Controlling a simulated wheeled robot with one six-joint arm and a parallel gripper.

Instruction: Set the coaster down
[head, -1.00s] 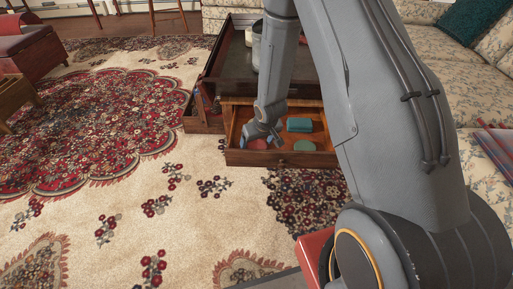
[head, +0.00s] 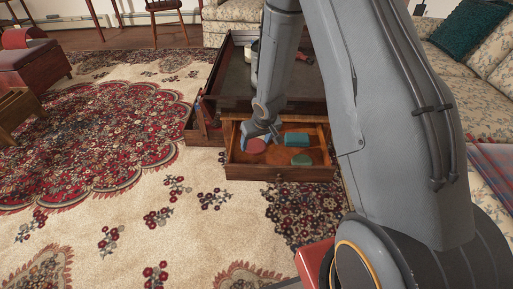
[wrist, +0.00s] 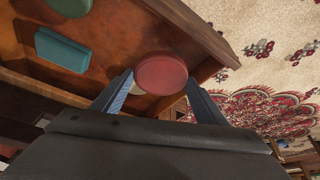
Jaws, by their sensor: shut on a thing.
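The coaster is a round red disc (head: 256,145), held at the left part of an open wooden drawer (head: 280,173) in the head view. My gripper (head: 259,139) is shut on it. In the wrist view the red coaster (wrist: 161,74) sits between the two fingertips of my gripper (wrist: 161,94), near the drawer's side wall. I cannot tell whether its underside touches the drawer floor. My fingers partly hide its edges.
A teal block (head: 297,139) and a round green piece (head: 302,160) lie in the drawer to the right of the coaster. The dark table top (head: 230,82) overhangs the drawer's back. Patterned carpet (head: 120,215) lies open in front and left.

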